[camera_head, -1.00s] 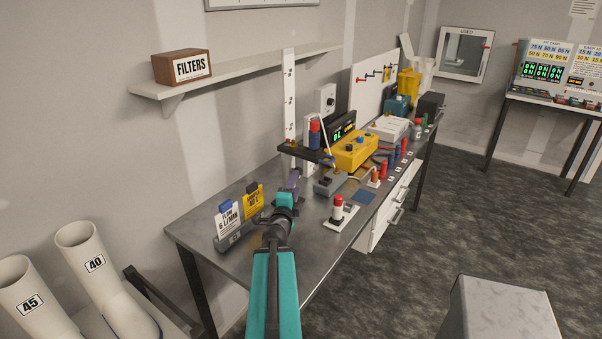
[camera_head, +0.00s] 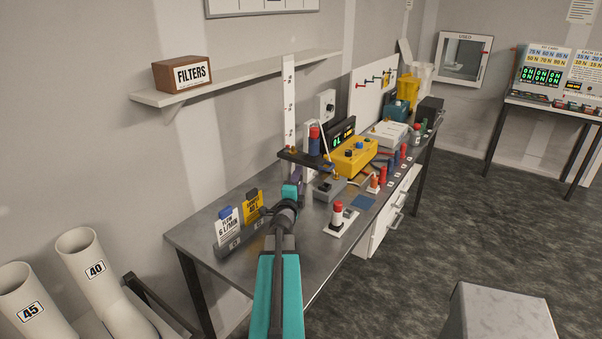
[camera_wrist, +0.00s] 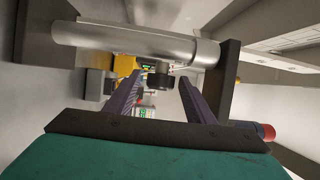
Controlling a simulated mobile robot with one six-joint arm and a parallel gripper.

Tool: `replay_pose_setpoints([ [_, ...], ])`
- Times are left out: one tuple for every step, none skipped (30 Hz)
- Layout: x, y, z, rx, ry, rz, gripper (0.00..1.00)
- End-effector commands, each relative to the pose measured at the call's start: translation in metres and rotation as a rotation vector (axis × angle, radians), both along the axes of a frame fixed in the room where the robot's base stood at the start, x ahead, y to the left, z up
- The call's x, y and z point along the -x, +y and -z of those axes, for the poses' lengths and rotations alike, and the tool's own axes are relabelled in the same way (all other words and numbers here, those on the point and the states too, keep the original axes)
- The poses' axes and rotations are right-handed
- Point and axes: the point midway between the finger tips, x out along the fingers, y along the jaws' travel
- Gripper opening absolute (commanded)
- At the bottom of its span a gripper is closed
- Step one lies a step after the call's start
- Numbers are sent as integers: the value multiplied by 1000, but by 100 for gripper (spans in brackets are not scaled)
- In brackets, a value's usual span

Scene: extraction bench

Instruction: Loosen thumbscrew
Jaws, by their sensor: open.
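My gripper (camera_wrist: 159,80) is open in the wrist view, with its two purple fingers apart. A dark round knob (camera_wrist: 160,76), which looks like the thumbscrew, shows in the gap near the fingertips, below a silver cylinder (camera_wrist: 130,42). I cannot tell whether either finger touches it. In the head view, my gripper (camera_head: 297,176) is just below the dark bracket (camera_head: 300,157) on the upright white rail (camera_head: 289,100). The knob is not clear there. A blue and red cylinder (camera_head: 314,142) stands on the bracket and also shows in the wrist view (camera_wrist: 264,131).
The metal bench (camera_head: 300,262) holds a yellow box (camera_head: 355,156), a stand with a red-topped post (camera_head: 337,213), and sign cards (camera_head: 228,225) near my arm. A wall shelf (camera_head: 240,77) is at the left.

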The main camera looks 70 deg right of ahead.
Motion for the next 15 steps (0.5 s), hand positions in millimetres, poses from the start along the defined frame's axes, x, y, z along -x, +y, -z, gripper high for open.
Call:
replay_pose_setpoints([
  [-1,-7,-1,0,0,0,49],
  [-1,-9,-1,0,-1,0,49],
  [-2,-12,-1,0,0,1,49],
  [-2,-15,-2,0,0,0,49],
  [-2,-17,-2,0,1,0,49],
  [-3,-20,-2,0,1,0,49],
  [-3,-23,-2,0,1,0,49],
  [-4,-25,-2,0,1,0,49],
  [-4,-28,-3,0,1,0,49],
  [-4,-30,-3,0,0,0,49],
  [-4,-32,-3,0,0,0,49],
  [-5,-35,-3,-1,-1,0,49],
  [-5,-36,-3,0,-1,0,49],
  [-5,-38,-3,0,0,0,49],
  [-5,-39,-3,-1,0,0,49],
])
